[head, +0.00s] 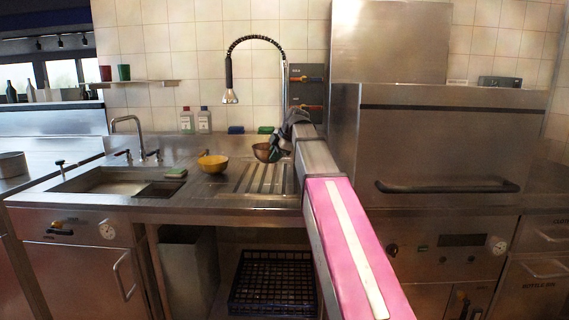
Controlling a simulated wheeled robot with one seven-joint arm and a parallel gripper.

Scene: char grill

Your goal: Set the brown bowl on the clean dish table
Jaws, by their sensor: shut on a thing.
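The brown bowl (262,152) shows beside the end of my arm, above the ribbed drainboard of the steel sink counter. My gripper (276,147) is shut on it, at the bowl's right side. The bowl looks roughly upright; its right part is hidden by the gripper. I cannot tell how far it is above the steel surface. Which surface is the clean dish table is not marked in this view. The ribbed drainboard (257,178) lies right of the sink basin.
A sponge (175,173) lies by the sink basin (105,181). A spray hose (230,97) hangs behind. A large steel machine (440,150) stands right of my arm. A black crate (270,284) sits below the counter.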

